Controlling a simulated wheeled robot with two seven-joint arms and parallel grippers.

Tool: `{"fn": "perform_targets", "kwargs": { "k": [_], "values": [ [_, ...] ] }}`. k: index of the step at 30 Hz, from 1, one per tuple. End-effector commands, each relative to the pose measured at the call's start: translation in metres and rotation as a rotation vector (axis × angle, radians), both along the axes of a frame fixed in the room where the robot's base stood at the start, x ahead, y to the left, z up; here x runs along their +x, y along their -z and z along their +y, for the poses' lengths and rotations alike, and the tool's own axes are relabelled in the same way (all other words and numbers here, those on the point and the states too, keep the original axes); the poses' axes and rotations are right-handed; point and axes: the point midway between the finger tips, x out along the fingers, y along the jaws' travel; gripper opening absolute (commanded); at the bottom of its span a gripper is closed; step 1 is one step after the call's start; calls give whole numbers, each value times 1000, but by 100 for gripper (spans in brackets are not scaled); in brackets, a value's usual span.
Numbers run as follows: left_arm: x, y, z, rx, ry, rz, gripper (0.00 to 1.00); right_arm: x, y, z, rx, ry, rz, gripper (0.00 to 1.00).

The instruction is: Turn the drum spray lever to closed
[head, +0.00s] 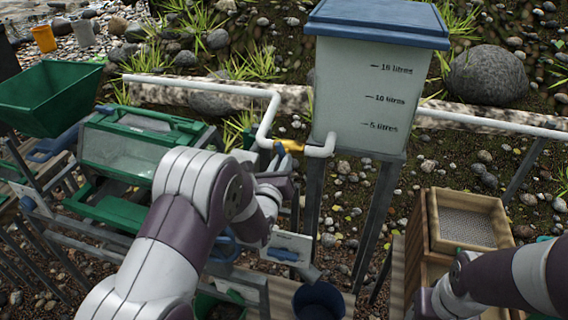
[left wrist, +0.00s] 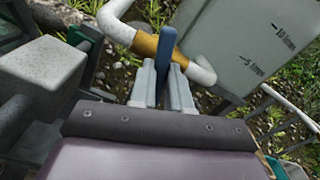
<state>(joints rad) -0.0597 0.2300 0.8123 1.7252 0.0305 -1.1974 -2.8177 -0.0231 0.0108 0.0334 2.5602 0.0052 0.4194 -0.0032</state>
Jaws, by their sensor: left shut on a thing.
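The drum spray lever is a blue handle on a brass valve (head: 291,145) in the white pipe beside the water tank. In the left wrist view the blue lever (left wrist: 167,42) stands in front of the brass valve body (left wrist: 146,46), lying across the pipe line. My left gripper (head: 282,165) is at the valve. Its two grey fingers (left wrist: 165,88) are shut on the lower part of the lever, with its upper end sticking out beyond them. In the head view my gripper and wrist hide most of the lever. My right gripper is not in view; only its arm shows at lower right.
The white tank (head: 360,95) with a blue lid stands just right of the valve. A wooden sieve box (head: 468,228) stands at right, and a dark blue bucket (head: 318,300) below.

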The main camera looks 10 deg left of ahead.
Motion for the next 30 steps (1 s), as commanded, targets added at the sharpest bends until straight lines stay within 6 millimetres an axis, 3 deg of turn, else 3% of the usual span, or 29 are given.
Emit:
{"fn": "perform_targets", "kwargs": {
  "k": [3, 4, 6, 15, 24, 30],
  "values": [
    [0, -1, 0, -2, 0, 0, 0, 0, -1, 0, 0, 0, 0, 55],
    [0, -1, 0, -3, 0, 0, 27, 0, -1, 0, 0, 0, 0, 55],
    [0, -1, 0, -3, 0, 0, 47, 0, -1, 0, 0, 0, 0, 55],
    [-3, 0, 0, -4, 0, 2, 47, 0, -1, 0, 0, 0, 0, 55],
    [-56, -1, 2, -5, 1, 2, 47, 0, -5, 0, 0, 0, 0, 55],
    [-71, 0, 2, -5, 0, 1, 47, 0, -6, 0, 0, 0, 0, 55]
  ]
}}
